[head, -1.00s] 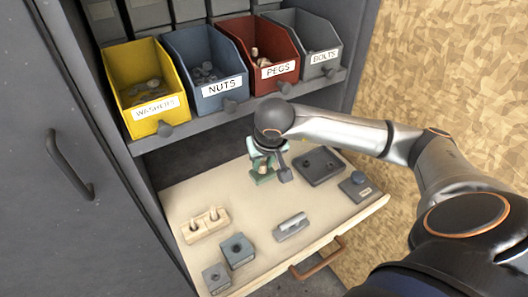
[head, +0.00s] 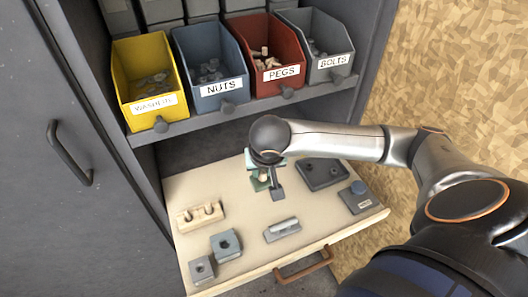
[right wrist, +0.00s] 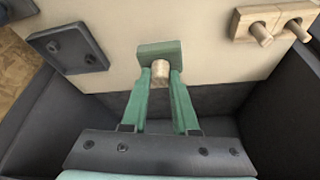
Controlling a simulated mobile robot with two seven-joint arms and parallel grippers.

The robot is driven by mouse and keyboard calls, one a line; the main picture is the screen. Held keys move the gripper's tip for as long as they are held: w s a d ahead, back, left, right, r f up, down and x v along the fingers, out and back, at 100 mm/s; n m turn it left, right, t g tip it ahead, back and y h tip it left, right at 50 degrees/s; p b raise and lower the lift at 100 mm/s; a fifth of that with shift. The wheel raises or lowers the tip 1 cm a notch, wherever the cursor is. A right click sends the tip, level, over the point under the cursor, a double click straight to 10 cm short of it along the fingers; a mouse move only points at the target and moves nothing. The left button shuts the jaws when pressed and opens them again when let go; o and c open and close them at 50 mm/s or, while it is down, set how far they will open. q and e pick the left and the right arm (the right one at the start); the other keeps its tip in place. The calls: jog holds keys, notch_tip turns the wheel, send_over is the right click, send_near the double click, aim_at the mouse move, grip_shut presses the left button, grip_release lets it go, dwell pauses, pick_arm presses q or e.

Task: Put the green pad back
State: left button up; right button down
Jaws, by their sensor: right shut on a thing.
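The green pad (right wrist: 160,52) is a small block with a pale wooden peg (right wrist: 160,72) standing out of it, seen in the right wrist view. The two green fingers of my right gripper (right wrist: 161,78) are closed on this peg. In the head view my right gripper (head: 264,176) points down over the back middle of the open drawer (head: 232,212). The pad (head: 258,185) shows only in part below it, mostly hidden by the wrist. I cannot tell whether the pad touches the drawer floor. My left gripper is not in view.
The drawer holds a wooden block with two pegs (head: 200,216), two grey-blue blocks (head: 226,244) (head: 202,269), a metal block (head: 282,229), a dark two-hole plate (head: 323,172) and a grey block with a knob (head: 358,197). Labelled bins (head: 222,92) stand on the shelf above.

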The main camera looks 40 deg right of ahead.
jog(key=shift+w+d+f+b, duration=0.2)
jog(key=shift+w+f+b, duration=0.35)
jog(key=shift+w, duration=0.45)
jog(key=shift+w+d+f+b, duration=0.2)
jog(key=shift+w+f+b, duration=0.2)
jog(key=shift+w, duration=0.35)
jog(key=shift+w+d+f+b, duration=0.15)
jog(key=shift+w+f+b, duration=0.2)
jog(key=shift+w+f, duration=0.3)
jog(key=shift+w+d+f+b, duration=0.2)
jog(key=shift+w+f+b, duration=0.15)
jog(key=shift+w, duration=0.45)
jog(key=shift+w+d+f+b, duration=0.1)
jog(key=shift+w+f+b, duration=0.3)
jog(key=shift+f+b, duration=0.2)
jog(key=shift+w+d+f+b, duration=0.15)
jog(key=shift+w+f+b, duration=0.35)
jog(key=shift+b, duration=0.2)
jog(key=shift+w+f, duration=0.1)
jog(key=shift+f, duration=0.1)
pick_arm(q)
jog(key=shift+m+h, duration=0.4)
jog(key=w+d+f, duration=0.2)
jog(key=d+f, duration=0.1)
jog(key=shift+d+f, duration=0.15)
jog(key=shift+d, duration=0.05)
